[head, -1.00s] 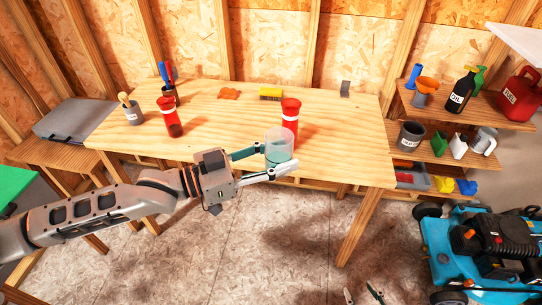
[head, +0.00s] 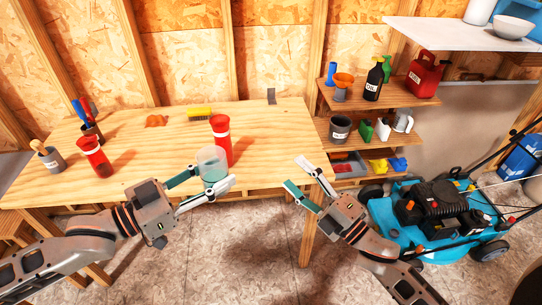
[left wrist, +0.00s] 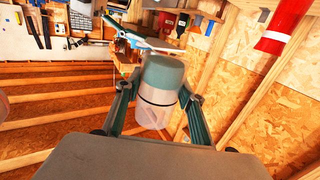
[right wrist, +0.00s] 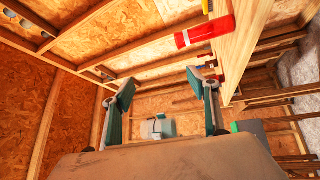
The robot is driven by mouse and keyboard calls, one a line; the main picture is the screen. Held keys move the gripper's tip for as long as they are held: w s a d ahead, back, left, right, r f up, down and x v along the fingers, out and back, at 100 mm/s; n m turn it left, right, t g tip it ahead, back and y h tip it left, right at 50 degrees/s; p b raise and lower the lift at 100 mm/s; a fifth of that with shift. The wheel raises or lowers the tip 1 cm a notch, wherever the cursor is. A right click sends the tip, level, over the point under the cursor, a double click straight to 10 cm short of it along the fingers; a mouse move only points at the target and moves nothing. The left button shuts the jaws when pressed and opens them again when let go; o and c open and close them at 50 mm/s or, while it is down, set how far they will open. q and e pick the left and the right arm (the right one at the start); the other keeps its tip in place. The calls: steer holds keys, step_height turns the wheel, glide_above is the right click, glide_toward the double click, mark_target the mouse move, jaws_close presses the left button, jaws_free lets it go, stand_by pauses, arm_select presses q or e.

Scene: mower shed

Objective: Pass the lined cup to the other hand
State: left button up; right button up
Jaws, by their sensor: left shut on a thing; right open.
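The lined cup (head: 212,158) is see-through with a teal lower part. My left gripper (head: 212,177) is shut around its side and holds it in front of the table's front edge. The left wrist view shows the cup (left wrist: 158,98) between both fingers, its teal end toward the top of the picture. My right gripper (head: 293,172) is open and empty, to the right of the cup and apart from it. In the right wrist view, its spread fingers (right wrist: 162,82) have nothing between their tips; a small pale teal shape behind them is too unclear to name.
A red container (head: 221,140) stands on the wooden table (head: 265,130) just behind the cup. Another red container (head: 94,157) stands further left, near a grey pot (head: 50,160). Shelves (head: 330,100) and a blue mower (head: 440,215) are at the right. The gap between the grippers is clear.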

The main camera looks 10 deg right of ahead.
steer(key=a+r+n+g+y, duration=0.35)
steer(key=r+n+y, duration=0.25)
steer(key=r+n, duration=0.4)
steer(key=n+g+y, duration=0.1)
steer(key=n+g, duration=1)
steer(key=n, duration=0.8)
glide_toward(225, 159)
steer(key=shift+n, duration=0.4)
steer(key=w+a, duration=0.1)
steer(key=a, duration=0.7)
steer(key=w+a, duration=0.1)
steer(key=a, duration=0.3)
steer(key=shift+w+a+f, duration=0.3)
steer(key=shift+a, duration=0.1)
